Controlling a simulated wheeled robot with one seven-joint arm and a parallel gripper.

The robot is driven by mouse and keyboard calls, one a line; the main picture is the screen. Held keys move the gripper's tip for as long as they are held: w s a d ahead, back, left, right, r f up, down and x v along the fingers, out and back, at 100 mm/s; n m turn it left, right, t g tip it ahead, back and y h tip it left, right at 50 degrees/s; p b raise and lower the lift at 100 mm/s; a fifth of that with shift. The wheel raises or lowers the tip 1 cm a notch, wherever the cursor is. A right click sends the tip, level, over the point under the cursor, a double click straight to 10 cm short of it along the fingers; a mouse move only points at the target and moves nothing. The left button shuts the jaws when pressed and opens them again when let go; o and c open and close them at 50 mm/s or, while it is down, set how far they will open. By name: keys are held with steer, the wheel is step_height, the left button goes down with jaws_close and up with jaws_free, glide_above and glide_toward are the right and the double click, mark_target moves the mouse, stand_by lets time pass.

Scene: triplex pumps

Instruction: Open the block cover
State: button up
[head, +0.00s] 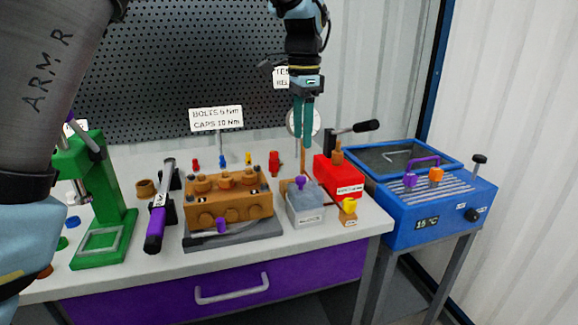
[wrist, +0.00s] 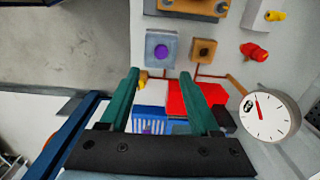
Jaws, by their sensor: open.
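The orange-brown pump block (head: 228,197) sits on a grey base on the bench in the head view. It has several bolts along its top and round ports on its front. A purple handle (head: 222,225) shows low at its front; I cannot tell which part is the cover. A corner of the block (wrist: 195,5) shows at the top of the wrist view. My gripper (head: 302,145), with teal fingers, hangs above the back of the bench, right of the block and apart from it. It is open and empty in the wrist view (wrist: 160,74).
A grey box with a purple knob (head: 305,207) and a red box with a lever (head: 340,177) stand right of the block. A round gauge (wrist: 270,116) is close to my fingers. A purple-handled tool (head: 157,215) and a green press (head: 105,220) stand left. A blue bath (head: 420,200) is at right.

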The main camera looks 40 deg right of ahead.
mark_target(301, 177)
step_height(301, 177, down, 11)
steer(key=shift+w+r+p, duration=0.15)
steer(key=shift+p, duration=0.9)
steer(key=shift+c, duration=0.2)
jaws_close()
stand_by(0.6)
